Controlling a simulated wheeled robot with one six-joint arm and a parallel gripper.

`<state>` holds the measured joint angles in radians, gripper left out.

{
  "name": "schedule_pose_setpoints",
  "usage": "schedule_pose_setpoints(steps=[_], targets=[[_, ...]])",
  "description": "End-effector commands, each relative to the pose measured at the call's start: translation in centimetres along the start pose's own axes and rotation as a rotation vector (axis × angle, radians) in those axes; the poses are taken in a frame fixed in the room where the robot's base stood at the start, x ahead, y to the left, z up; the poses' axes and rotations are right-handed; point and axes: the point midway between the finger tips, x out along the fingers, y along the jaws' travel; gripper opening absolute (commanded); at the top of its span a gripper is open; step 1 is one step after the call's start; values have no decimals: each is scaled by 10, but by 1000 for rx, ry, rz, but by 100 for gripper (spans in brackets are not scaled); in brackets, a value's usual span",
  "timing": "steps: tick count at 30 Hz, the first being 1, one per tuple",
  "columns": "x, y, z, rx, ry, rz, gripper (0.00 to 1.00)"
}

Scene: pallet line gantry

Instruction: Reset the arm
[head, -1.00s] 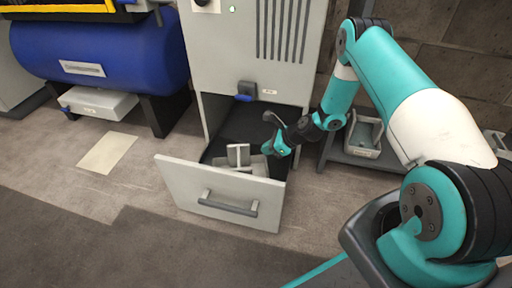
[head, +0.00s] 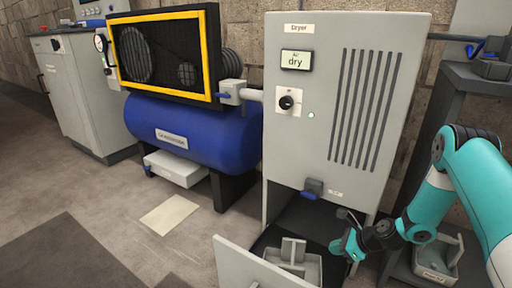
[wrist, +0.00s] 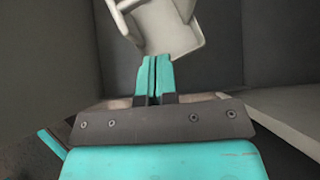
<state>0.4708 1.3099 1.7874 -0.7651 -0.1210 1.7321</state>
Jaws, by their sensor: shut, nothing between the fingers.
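My gripper (head: 346,243) is at the open drawer at the foot of the grey dryer cabinet, to the right of a light grey object in the drawer. In the wrist view my gripper (wrist: 154,76) has its teal fingers together, with nothing between them. The grey drawer (head: 255,268) is pulled out, its front cut off by the picture's lower edge. The light grey object (head: 293,252), with an upright part, lies inside it. It also shows in the wrist view (wrist: 165,28), just beyond the fingertips; I cannot tell whether they touch it.
The dryer cabinet (head: 340,150) stands behind the drawer, with a small blue-handled fitting (head: 313,188) low on its front. A blue tank (head: 190,135) is to the left. A grey bin (head: 437,258) sits at the right behind my arm. Open floor lies at left.

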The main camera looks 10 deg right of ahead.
Motion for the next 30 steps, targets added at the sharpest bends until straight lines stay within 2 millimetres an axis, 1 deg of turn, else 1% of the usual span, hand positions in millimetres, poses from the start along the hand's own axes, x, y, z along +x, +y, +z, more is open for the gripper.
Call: schedule_pose_setpoints(steps=[1, 2, 4, 5, 6, 7, 8, 9, 11, 12, 14, 15, 17, 18, 20, 21, 24, 27, 30], targets=[[-7, 0, 17, -60, 1, 11, 0], [-11, 1, 28, -108, 4, 22, 0], [-26, 7, 62, -258, 13, 59, 0], [-34, 12, 79, -339, 17, 77, 0], [-45, 20, 104, -455, 20, 106, 0], [-55, 28, 121, -545, 23, 130, 0], [-64, 36, 139, -637, 26, 155, 0], [-77, 49, 160, -760, 27, 187, 0], [-97, 70, 191, -940, 26, 235, 0], [-111, 86, 209, -1061, 22, 266, 0], [-133, 110, 233, -1237, 15, 314, 0], [-148, 128, 248, -1356, 7, 345, 0], [-171, 155, 266, -1531, -6, 393, 0], [-187, 174, 275, -1647, -19, 424, 0], [-210, 201, 285, -1811, -37, 471, 0], [-224, 218, 290, -1914, -52, 500, 0], [-255, 253, 294, -2134, -88, 563, 0], [-280, 280, 293, -2313, -124, 614, 0], [-302, 303, 288, -2467, -159, 658, 0]])
